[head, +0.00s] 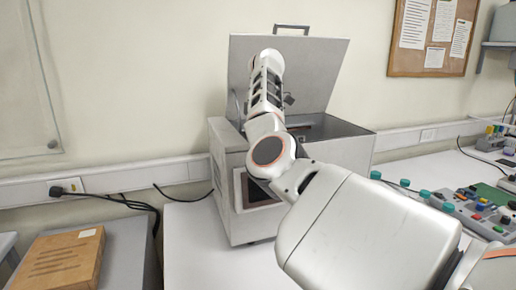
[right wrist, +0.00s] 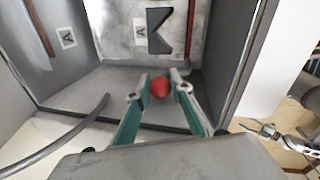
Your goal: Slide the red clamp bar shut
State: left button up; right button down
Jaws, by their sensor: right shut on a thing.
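A grey metal box (head: 236,205) stands on the white bench with its lid (head: 318,65) raised. My right arm reaches over it, and its fingertips are hidden in the head view. In the right wrist view, the teal fingers of my right gripper (right wrist: 158,79) are closed on a rounded red knob (right wrist: 160,89), with the box interior beyond. The knob appears to be the end of the red clamp bar; the rest of the bar is hidden.
A grey hose (right wrist: 75,130) curves at the left in the wrist view. A brown package (head: 65,262) lies at the left. A control panel with coloured knobs (head: 465,208) is on the bench at the right. Bare bench (head: 190,250) shows left of the box.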

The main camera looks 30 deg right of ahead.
jog(key=c, duration=1.8)
grip_release()
jog(key=shift+w+r, duration=0.2)
jog(key=shift+w+f, duration=0.15)
jog(key=r, duration=0.4)
jog(key=s+r, duration=0.1)
jog(key=r, duration=0.3)
jog(key=s+r, duration=0.1)
jog(key=r, duration=0.3)
jog(key=shift+s, duration=0.25)
jog(key=shift+f, duration=0.1)
